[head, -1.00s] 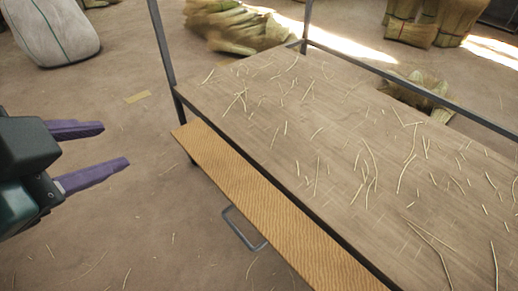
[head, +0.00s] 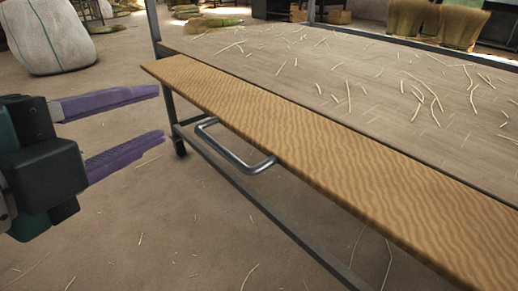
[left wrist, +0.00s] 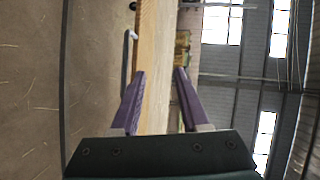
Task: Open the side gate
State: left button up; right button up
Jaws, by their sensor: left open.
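The side gate (head: 300,130) is a long wood-grained board along the near side of the work table. It stands out from the table edge, flat or sloping; I cannot tell the exact angle. A grey metal bar handle (head: 235,153) juts from its outer side. My left gripper (head: 160,115) is open and empty, left of the gate's far end and the handle, apart from both in the head view. In the left wrist view the gate (left wrist: 154,65) shows between the open fingers (left wrist: 160,72), with the pale handle (left wrist: 133,36) on its left. My right gripper is not in view.
The table top (head: 370,85) is strewn with loose straws. A dark post (head: 153,20) rises at its far left corner, and a low frame rail (head: 255,200) runs under the gate. A white sack (head: 48,35) stands at the back left. The floor (head: 150,235) in front is mostly clear.

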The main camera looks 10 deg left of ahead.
aim_at(217, 151)
pick_arm(q)
notch_tip(217, 151, down, 8)
jog(key=d+m+h+b, duration=0.1)
jog(key=m+b, duration=0.1)
jog(key=b, duration=0.4)
jog(key=shift+m, duration=0.3)
jog(key=shift+d+r+b+x, duration=0.15)
jog(key=shift+b+x, duration=0.75)
jog(key=shift+x, duration=1.6)
jog(key=shift+d+r+b+x, duration=0.15)
jog(key=shift+b+x, duration=0.75)
jog(key=shift+x, duration=1.65)
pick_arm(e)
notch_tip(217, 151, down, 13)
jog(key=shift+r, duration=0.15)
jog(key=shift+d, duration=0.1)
pick_arm(q)
jog(key=shift+f, duration=0.1)
grip_shut()
